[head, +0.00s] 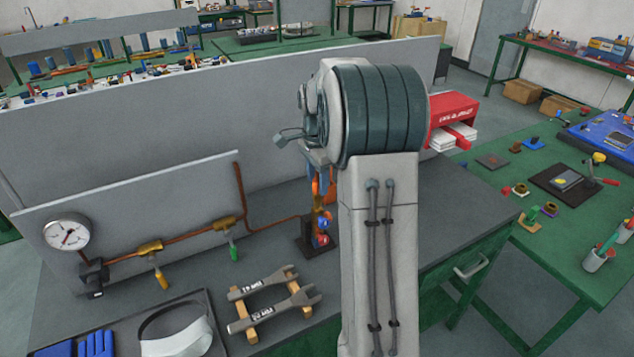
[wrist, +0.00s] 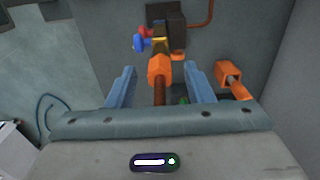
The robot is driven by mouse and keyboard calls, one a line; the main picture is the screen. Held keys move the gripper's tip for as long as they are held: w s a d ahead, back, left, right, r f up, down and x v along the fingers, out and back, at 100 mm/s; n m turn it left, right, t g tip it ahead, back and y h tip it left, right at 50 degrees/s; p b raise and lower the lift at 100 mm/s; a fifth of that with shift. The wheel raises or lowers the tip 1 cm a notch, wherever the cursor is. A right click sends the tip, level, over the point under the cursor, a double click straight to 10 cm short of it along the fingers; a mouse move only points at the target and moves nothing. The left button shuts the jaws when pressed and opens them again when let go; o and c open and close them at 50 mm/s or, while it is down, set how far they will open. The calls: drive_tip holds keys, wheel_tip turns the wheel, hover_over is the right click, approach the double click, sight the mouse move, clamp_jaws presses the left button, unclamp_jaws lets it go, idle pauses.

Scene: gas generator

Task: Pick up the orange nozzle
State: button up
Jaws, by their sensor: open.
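In the wrist view an orange nozzle-like piece (wrist: 159,70) with a faceted head and a brown stem lies between the two fingers of my gripper (wrist: 161,68). My gripper is open, with a gap on both sides of this piece. A second orange piece (wrist: 230,73) with a brown centre lies outside the right finger. I cannot tell for sure which of the two is the nozzle. In the head view some orange (head: 317,187) shows beside my arm, which hides most of that spot and my gripper.
A dark stand with a red knob (head: 322,239) and a blue knob (head: 322,224) is close by. A copper pipe with a gauge (head: 67,233) runs to the left. Two wrenches (head: 265,284) rest on wooden blocks in front. A grey panel (head: 200,110) stands behind.

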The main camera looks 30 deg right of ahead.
clamp_jaws()
